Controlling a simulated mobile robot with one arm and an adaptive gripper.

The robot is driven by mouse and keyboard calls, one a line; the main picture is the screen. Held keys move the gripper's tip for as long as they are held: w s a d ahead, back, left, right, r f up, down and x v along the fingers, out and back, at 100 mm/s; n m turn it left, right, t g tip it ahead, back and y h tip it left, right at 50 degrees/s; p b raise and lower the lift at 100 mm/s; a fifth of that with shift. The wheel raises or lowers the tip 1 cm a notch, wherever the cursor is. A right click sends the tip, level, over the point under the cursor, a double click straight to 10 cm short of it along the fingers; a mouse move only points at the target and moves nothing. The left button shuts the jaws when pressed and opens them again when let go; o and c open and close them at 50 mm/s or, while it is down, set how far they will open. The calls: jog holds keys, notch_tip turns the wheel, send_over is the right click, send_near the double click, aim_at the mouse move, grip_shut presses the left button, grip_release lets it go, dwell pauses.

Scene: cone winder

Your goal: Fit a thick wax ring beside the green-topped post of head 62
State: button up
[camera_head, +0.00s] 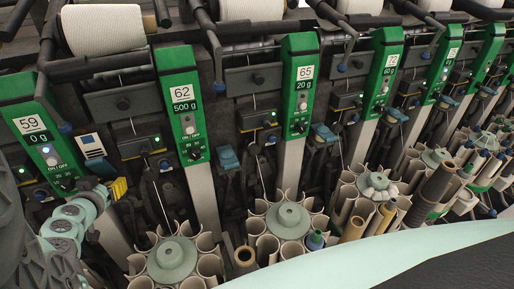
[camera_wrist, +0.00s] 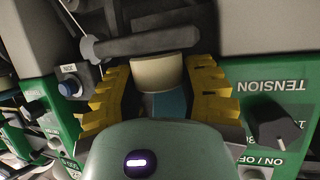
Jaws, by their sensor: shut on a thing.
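Head 62's green panel (camera_head: 190,135) reads 62 and 500 g, left of centre in the head view. My gripper (camera_head: 119,188) has yellow fingers and is low, to the left of that panel and near head 59's panel. In the wrist view my gripper (camera_wrist: 160,90) is shut on a cream, curved piece, apparently the wax ring (camera_wrist: 157,70). A dark teal surface (camera_wrist: 168,105) shows just below it between the fingers. The ring's hole and full thickness are hidden.
Head 59's panel (camera_head: 42,140) stands left. In the wrist view a grey bar (camera_wrist: 150,42) crosses just beyond the ring. A black knob (camera_wrist: 275,125) and a green TENSION panel (camera_wrist: 270,90) are close on the right. Tube holders (camera_head: 172,262) crowd the area below.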

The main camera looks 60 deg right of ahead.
jog(key=shift+f+b, duration=0.25)
jog(key=shift+b, duration=0.05)
jog(key=o, duration=0.6)
jog(key=shift+r, duration=0.1)
jog(key=shift+r, duration=0.15)
